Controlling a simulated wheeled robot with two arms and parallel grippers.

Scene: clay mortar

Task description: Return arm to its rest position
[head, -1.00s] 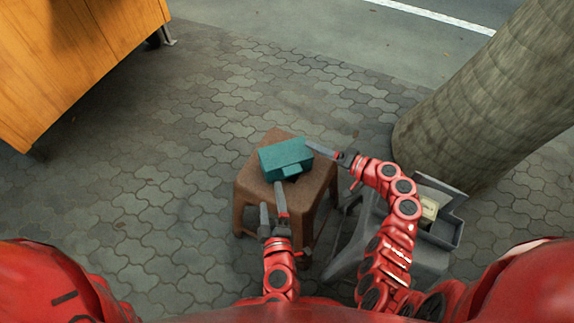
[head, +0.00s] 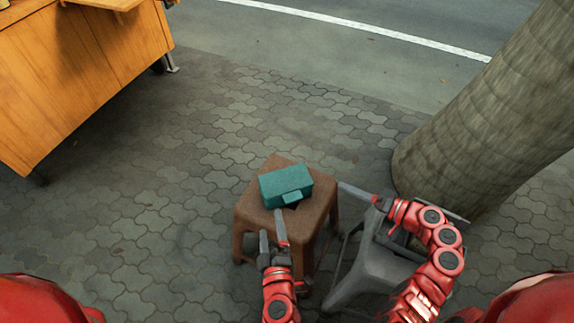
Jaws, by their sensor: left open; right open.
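My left gripper (head: 272,232) is open and empty in the head view, at the front edge of a brown stool (head: 256,212). A teal box (head: 286,186) with a small block-like part on its front side sits on the stool top. The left fingertips are just in front of the box and appear apart from it. My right gripper (head: 366,192) is to the right of the stool, apart from the box, its long grey finger pointing left; its second finger is hard to make out. The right arm comes up from the lower right.
A grey stool (head: 352,272) stands right of the brown one, with a grey tray (head: 452,217) partly hidden behind my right arm. A thick tree trunk (head: 480,120) rises at the right. A wooden cabinet (head: 80,80) stands at the upper left. Paving on the left is clear.

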